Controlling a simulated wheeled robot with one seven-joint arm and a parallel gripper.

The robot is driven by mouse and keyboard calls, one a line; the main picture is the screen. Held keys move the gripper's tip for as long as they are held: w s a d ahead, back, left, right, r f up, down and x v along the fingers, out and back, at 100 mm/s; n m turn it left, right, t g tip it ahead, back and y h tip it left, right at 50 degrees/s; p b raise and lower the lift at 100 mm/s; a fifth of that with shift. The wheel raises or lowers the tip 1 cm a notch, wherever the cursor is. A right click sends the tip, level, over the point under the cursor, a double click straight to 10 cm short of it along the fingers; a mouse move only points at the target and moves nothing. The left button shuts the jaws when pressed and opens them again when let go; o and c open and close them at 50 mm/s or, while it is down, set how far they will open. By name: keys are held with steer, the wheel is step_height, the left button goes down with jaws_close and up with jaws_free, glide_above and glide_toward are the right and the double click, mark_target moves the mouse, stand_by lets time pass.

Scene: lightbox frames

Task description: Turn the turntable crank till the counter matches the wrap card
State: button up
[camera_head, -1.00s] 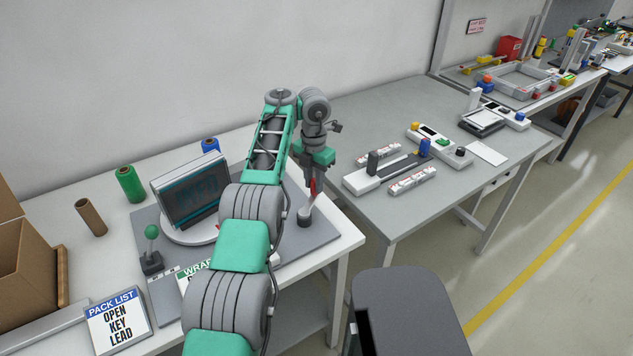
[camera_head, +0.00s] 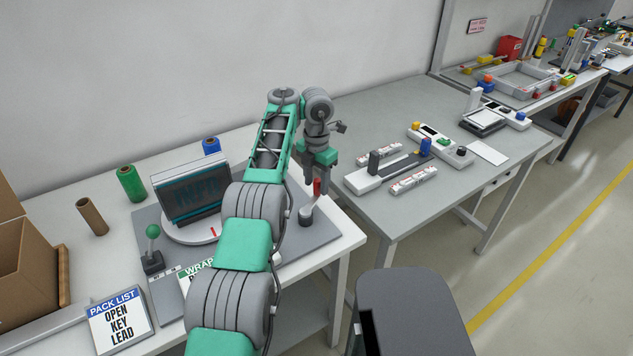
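The turntable (camera_head: 192,236) is a white disc with a red mark on its rim, carrying a dark wrapped box (camera_head: 192,194) with faint lettering. The crank (camera_head: 306,214) stands on the mat's right side, with a grey hub and an upright red handle (camera_head: 317,187). My gripper (camera_head: 317,183) points down with its fingers around the red handle and appears shut on it. The wrap card (camera_head: 197,268), with a green heading, is mostly hidden behind my arm. A small strip at the mat's front left (camera_head: 164,279) may be the counter; its digits are unreadable.
A green-knobbed lever (camera_head: 152,240) stands left of the turntable. Green, brown and blue rolls (camera_head: 131,184) line the back. A pack list sign (camera_head: 119,320) and cardboard box (camera_head: 22,270) are at left. A second table (camera_head: 405,220) with devices is at right.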

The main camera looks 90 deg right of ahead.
step_height(320, 180, up, 8)
steer(key=p, duration=0.3)
steer(key=shift+f, duration=0.1)
stand_by(0.3)
